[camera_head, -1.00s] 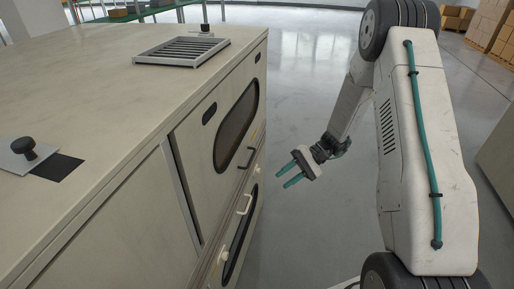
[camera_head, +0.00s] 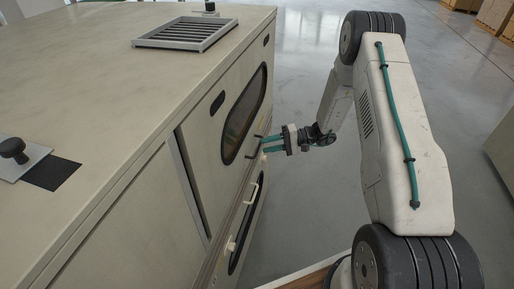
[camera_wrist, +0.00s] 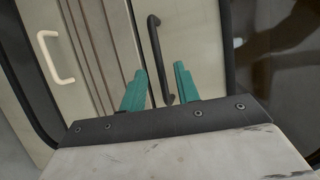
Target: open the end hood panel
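The hood panel (camera_head: 206,155) at the cabinet's far end is pale, with a dark oval window (camera_head: 244,115). It looks shut. Its black bar handle (camera_head: 256,152) stands at the lower edge, and it also shows in the wrist view (camera_wrist: 156,45). My gripper (camera_head: 264,145) is at this handle, with its teal fingers pointing at the panel. In the wrist view the fingers (camera_wrist: 158,82) are apart, one on each side of the handle's lower end. Space shows between them and the handle, and I see no grip on it.
A white handle (camera_head: 250,190) sits on the lower panel, close by on the left in the wrist view (camera_wrist: 54,58). A grey grille (camera_head: 186,33) and a black knob (camera_head: 13,148) are on the cabinet top (camera_head: 110,80). The floor (camera_head: 300,215) right of the cabinet is clear.

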